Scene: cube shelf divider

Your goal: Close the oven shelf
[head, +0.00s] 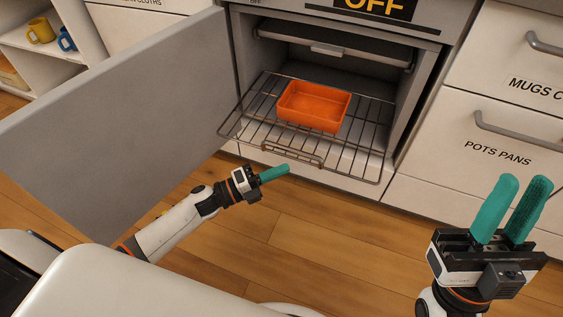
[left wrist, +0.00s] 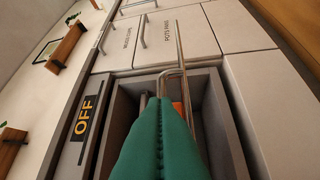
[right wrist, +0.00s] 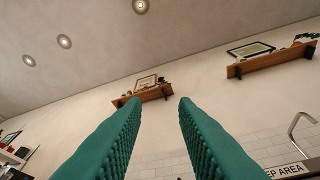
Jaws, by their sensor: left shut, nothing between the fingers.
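The oven shelf (head: 251,130) is a wire rack pulled partly out of the open oven (head: 335,58), with a small handle at its front edge. An orange baking dish (head: 313,106) sits on it. In the left wrist view the rack's front wire (left wrist: 182,75) shows just beyond the green fingers, with a bit of the orange dish (left wrist: 177,107) behind. My left gripper (head: 287,169) is shut and empty, just in front of the rack's front edge; I cannot tell whether it touches. My right gripper (head: 515,185) is open and empty, at the lower right before the drawers.
The oven door (head: 110,115) stands wide open at the left, beside my left arm. Drawers labelled "POTS PANS" (head: 480,145) are right of the oven. A white shelf with a yellow mug (head: 41,30) and a blue mug (head: 66,38) stands far left. The wooden floor is clear.

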